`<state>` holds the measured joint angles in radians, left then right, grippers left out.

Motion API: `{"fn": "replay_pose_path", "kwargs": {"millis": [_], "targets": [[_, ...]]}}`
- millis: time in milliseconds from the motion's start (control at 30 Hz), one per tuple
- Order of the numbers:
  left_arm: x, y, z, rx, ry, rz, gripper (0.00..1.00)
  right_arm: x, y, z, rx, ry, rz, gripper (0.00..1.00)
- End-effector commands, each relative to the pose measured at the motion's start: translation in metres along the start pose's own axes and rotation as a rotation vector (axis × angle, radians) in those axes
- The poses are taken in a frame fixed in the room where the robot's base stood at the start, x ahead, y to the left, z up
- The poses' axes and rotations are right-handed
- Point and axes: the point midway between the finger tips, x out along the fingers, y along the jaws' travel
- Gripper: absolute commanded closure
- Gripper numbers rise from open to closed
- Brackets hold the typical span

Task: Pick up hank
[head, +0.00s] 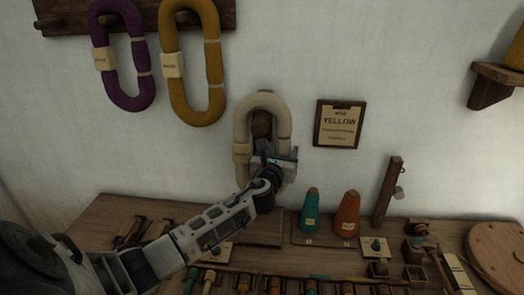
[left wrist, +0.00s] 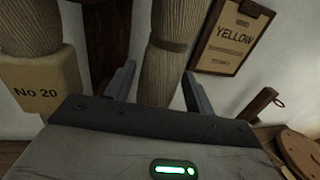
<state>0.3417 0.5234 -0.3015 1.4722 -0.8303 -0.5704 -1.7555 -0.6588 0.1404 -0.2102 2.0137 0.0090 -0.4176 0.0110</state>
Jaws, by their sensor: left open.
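A cream hank (head: 241,125) hangs as an upright loop on a wooden peg (head: 262,123) on the wall, with a beige tag on its left strand. It also fills the top of the left wrist view (left wrist: 165,55), where its tag (left wrist: 40,93) reads "No 20". My left gripper (head: 280,156) is at the lower right part of this hank. It is open, with one finger on each side of the right strand in the left wrist view; I cannot tell whether they touch it. My right gripper is not in view.
Purple (head: 123,55) and mustard (head: 192,62) hanks hang from a rack at upper left. A "YELLOW" card board (head: 339,124) is on the wall to the right. Below, the wooden bench (head: 110,212) holds green (head: 309,211) and orange (head: 347,214) cones, a post (head: 387,190) and several bobbins.

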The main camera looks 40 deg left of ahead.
Motion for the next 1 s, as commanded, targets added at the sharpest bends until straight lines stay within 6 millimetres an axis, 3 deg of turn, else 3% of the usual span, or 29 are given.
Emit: {"fn": "replay_pose_path", "kwargs": {"millis": [200, 467, 633, 1000], "targets": [[0.027, 0.0, 0.0, -0.002, -0.001, 0.002, 0.46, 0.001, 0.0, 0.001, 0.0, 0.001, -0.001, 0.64], [0.03, 0.0, 0.0, -0.001, 0.0, 0.0, 0.46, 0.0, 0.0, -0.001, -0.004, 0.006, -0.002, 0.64], [0.03, 0.001, 0.0, 0.0, 0.0, 0.0, 0.84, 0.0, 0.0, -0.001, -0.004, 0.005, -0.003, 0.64], [0.03, 0.001, 0.005, 0.001, -0.003, 0.0, 0.84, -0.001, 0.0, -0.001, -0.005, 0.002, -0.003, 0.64]]}}
